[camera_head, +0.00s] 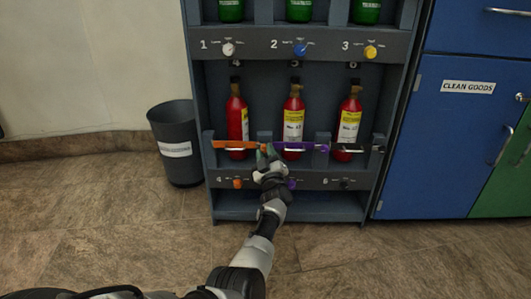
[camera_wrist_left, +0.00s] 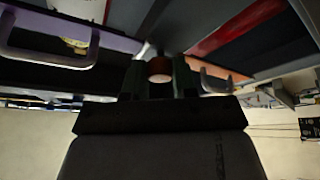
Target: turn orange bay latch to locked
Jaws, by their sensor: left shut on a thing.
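The orange bay latch (camera_head: 222,145) is a flat orange bar with a pale handle, lying roughly level across the front of bay 4. My left gripper (camera_head: 266,154) is at the bar's right end, between the orange and purple bars, and hides that end. In the left wrist view its fingers (camera_wrist_left: 160,78) are shut on a round orange-brown piece (camera_wrist_left: 160,69), in line with the orange bar (camera_wrist_left: 225,76). An orange knob (camera_head: 238,183) sits on the panel below, beside the number 4. My right gripper is not in view.
A purple bar (camera_head: 308,146) and a black bar (camera_head: 366,148) cross the neighbouring bays. Red cylinders (camera_head: 237,118) stand behind the bars. A grey bin (camera_head: 173,133) is left of the rack; a blue cabinet (camera_head: 433,140) is at right. The floor in front is clear.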

